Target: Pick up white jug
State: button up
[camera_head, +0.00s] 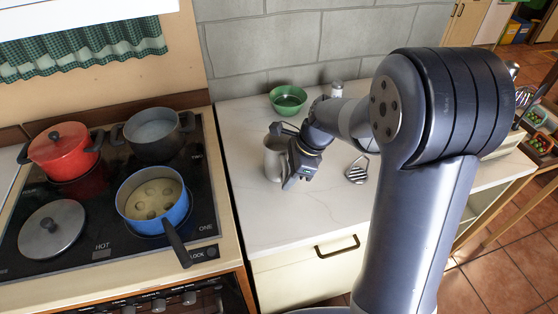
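A pale grey-white jug (274,160) stands on the white counter just right of the stove, and it looks upright. My gripper (281,156) is at the jug's right side, with one finger toward its far side and the other toward its near side. The fingers are spread apart, and the jug appears to be between them. The gripper hides the jug's right side. I cannot tell whether the fingers touch it.
A green bowl (288,100) and a small canister (337,90) stand behind my gripper. A metal masher-like utensil (357,170) lies to the right. The stove (101,215) at left holds several pots, and a blue saucepan's handle (178,245) points toward the counter. The front counter (285,222) is clear.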

jog(key=shift+c, duration=0.4)
grip_shut()
jog(key=shift+r, duration=0.1)
